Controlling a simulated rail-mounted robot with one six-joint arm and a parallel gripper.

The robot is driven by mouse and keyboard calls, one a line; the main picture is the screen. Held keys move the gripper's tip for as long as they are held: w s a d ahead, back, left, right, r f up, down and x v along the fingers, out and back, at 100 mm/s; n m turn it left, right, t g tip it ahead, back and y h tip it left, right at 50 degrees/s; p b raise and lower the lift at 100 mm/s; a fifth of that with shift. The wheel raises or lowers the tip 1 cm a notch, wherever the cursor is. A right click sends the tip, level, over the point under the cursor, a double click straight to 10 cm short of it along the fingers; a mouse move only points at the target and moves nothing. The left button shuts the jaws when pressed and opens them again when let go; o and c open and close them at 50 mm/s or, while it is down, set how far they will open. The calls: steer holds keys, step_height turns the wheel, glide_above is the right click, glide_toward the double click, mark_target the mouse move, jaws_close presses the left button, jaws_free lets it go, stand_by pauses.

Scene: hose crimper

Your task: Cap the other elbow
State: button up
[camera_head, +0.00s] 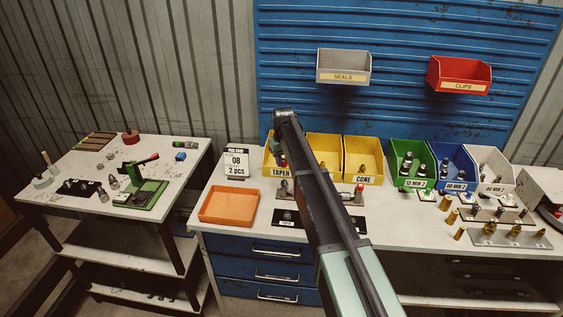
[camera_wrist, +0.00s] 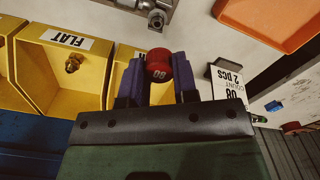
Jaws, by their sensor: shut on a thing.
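My gripper (camera_wrist: 158,75) has its two purple fingers shut on a red cap (camera_wrist: 158,64) marked 08. In the wrist view, a metal elbow fitting (camera_wrist: 156,16) shows just beyond the cap, with a visible gap between them. In the head view, the red cap (camera_head: 283,160) is in front of the leftmost yellow bin, above a metal fitting (camera_head: 284,186) at the left of the bench fixture. A red-topped piece (camera_head: 359,189) is at the fixture's right end; I cannot tell whether it is a capped elbow. My arm hides the middle of the fixture.
Yellow bins (camera_head: 363,179) stand close behind the fixture; one labelled FLAT holds a brass fitting (camera_wrist: 73,63). An orange tray (camera_head: 229,205) and a sign reading 08, 2 pcs (camera_head: 237,163) are to the left. Green, blue and white bins stand right.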

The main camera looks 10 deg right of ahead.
mark_target(284, 180)
steer(key=shift+s+d, duration=0.1)
steer(key=shift+d, duration=0.2)
step_height(284, 180, down, 6)
steer(key=b, duration=0.5)
steer(key=shift+a+r+b, duration=0.1)
steer(key=shift+a+b, duration=0.05)
steer(key=shift+b, duration=0.25)
steer(key=shift+f+b, duration=1.4)
stand_by(0.4)
steer(key=o, duration=1)
steer(key=shift+o, duration=0.2)
step_height(284, 180, up, 11)
steer(key=p, duration=1.1)
steer(key=shift+r, duration=0.1)
steer(key=shift+f, duration=0.2)
